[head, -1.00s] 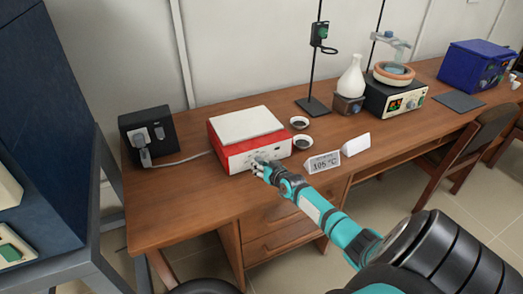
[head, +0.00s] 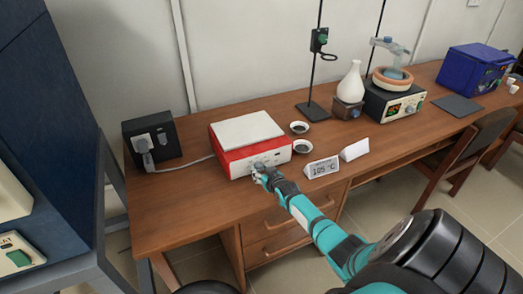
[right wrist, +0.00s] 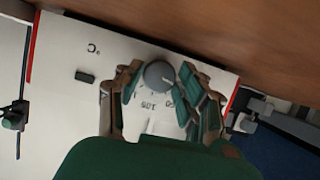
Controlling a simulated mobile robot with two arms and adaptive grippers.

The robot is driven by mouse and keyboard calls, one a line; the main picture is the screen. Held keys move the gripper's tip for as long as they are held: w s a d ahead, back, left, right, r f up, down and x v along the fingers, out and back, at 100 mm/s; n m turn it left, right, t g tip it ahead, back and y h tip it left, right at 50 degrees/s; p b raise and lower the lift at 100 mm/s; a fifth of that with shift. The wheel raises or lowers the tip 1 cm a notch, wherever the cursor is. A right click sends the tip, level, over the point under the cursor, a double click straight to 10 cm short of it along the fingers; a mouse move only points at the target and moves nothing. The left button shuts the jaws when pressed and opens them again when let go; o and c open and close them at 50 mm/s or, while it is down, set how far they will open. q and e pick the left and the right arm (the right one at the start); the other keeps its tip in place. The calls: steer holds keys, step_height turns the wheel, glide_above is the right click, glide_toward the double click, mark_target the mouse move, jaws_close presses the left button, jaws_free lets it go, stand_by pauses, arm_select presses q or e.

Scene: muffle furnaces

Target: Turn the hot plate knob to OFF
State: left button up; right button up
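The hot plate (head: 225,163) is a red and white box with a pale flat top, standing on the wooden bench. In the right wrist view its white front panel (right wrist: 65,90) carries a grey round knob (right wrist: 158,74) with a pointer mark, printed numbers and a °C mark. My right gripper (head: 260,176) is at this panel in the head view and hides the knob there. In the right wrist view its fingers (right wrist: 161,84) stand on both sides of the knob, with narrow gaps that look clear of it. My left gripper is not in view.
A black socket box (head: 151,138) with a plugged cable stands left of the hot plate. A stand, flask and other devices are farther right. Bench front left is clear.

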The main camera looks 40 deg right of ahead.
steer(key=o, duration=0.3)
steer(key=shift+o, duration=0.2)
steer(key=shift+s+a+r, duration=0.1)
steer(key=shift+s+a, duration=0.15)
steer(key=shift+s, duration=0.15)
steer(key=v, duration=1.1)
steer(key=shift+d+r, duration=0.1)
steer(key=shift+d, duration=0.05)
steer(key=shift+s, duration=0.15)
